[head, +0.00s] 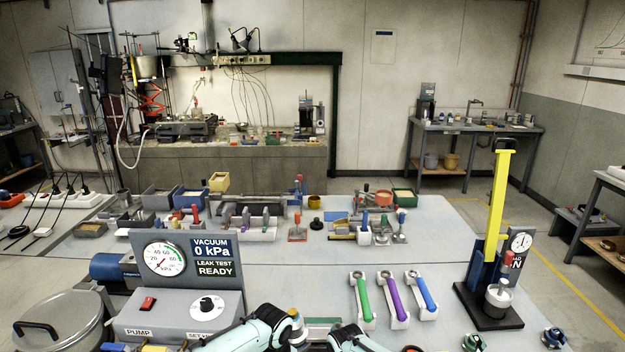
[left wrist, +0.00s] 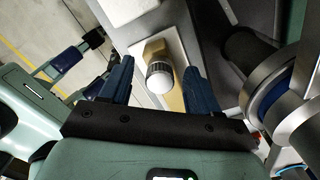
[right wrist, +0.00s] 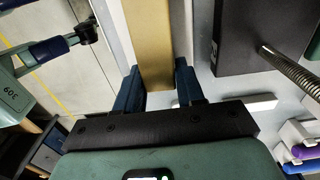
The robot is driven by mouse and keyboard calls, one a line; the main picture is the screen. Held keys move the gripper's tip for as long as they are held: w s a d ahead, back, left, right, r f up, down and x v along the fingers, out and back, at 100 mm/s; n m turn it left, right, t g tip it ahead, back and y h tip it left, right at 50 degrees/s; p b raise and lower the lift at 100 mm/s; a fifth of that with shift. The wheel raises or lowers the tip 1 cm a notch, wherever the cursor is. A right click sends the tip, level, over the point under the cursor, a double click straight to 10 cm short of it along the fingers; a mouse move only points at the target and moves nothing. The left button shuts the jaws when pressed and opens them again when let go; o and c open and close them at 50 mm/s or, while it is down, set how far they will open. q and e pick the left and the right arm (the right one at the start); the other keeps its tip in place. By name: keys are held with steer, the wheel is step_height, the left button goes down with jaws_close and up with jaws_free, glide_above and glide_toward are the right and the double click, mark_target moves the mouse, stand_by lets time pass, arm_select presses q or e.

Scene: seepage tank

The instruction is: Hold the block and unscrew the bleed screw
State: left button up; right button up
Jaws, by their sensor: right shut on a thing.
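In the right wrist view my right gripper (right wrist: 160,88) is shut on a brass-coloured block (right wrist: 148,40), with a blue finger along each side. In the left wrist view a round, knurled silver screw with a pale top (left wrist: 159,78) sits on a brass-coloured body (left wrist: 172,98). My left gripper (left wrist: 159,82) is open, its blue fingers on either side of the screw with a visible gap at each side. In the head view only parts of my arms show at the bottom edge; both fingertips and the block are hidden or out of frame there.
A grey vacuum pump unit (head: 180,310) with a gauge stands left of my arms, beside a lidded pot (head: 62,322). Green, purple and blue-handled tools (head: 393,300) lie to the right, then a yellow-columned press (head: 497,195). Bins and fittings fill the table's far part.

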arm_select(q)
steer(key=o, duration=0.4)
steer(key=shift+s+d+r, duration=0.1)
steer(key=shift+s+d, duration=0.35)
steer(key=shift+d, duration=0.2)
arm_select(e)
steer(key=shift+w+a, duration=0.1)
steer(key=shift+w, duration=0.1)
arm_select(q)
steer(key=shift+o, duration=0.2)
steer(key=shift+r, duration=0.1)
steer(key=shift+w+a+r, duration=0.1)
steer(key=shift+r, duration=1.65)
steer(key=shift+w+r, duration=0.1)
steer(key=shift+r, duration=1.65)
arm_select(e)
steer(key=shift+s, duration=0.15)
arm_select(q)
steer(key=shift+a, duration=0.1)
arm_select(e)
steer(key=o, duration=1.2)
steer(key=shift+c, duration=0.2)
arm_select(q)
steer(key=shift+a, duration=0.1)
arm_select(e)
steer(key=shift+r, duration=0.1)
